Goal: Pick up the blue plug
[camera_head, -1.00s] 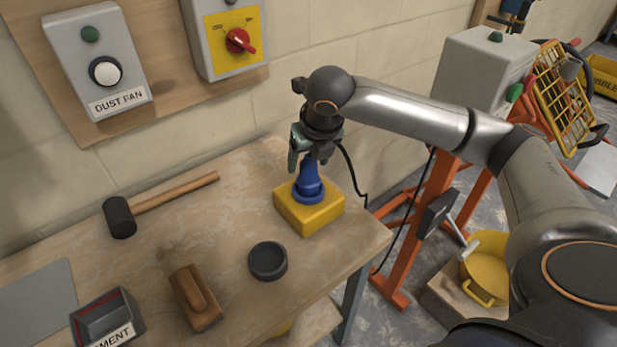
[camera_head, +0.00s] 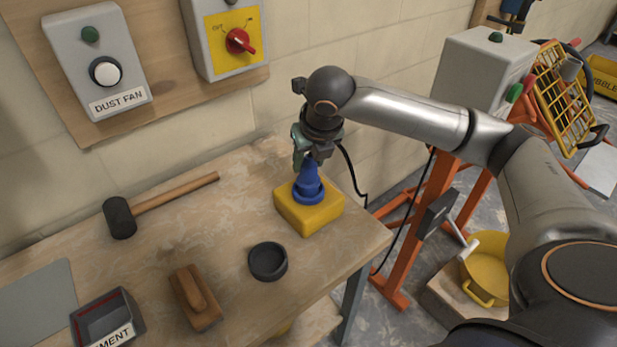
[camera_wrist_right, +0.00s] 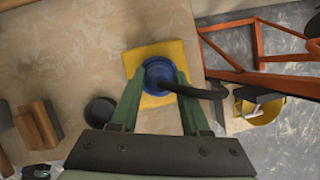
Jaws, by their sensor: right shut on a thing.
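The blue plug (camera_head: 308,184) stands upright on a yellow block (camera_head: 322,214) near the workbench's right end. A black cable leads from it. In the right wrist view the plug (camera_wrist_right: 158,72) lies between the green fingers of my right gripper (camera_wrist_right: 160,88), over the yellow block (camera_wrist_right: 150,100). My right gripper (camera_head: 307,163) comes from above and is shut on the plug's upper part. The plug's base still appears to rest on the block. My left gripper is not in view.
On the workbench (camera_head: 235,225) are a mallet (camera_head: 120,217), a round black cup (camera_head: 267,261), a wooden float (camera_head: 196,298) and a grey cement box (camera_head: 106,318). A wall with switch boxes stands behind. An orange frame (camera_head: 420,220) and yellow tub (camera_head: 486,270) stand to the right.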

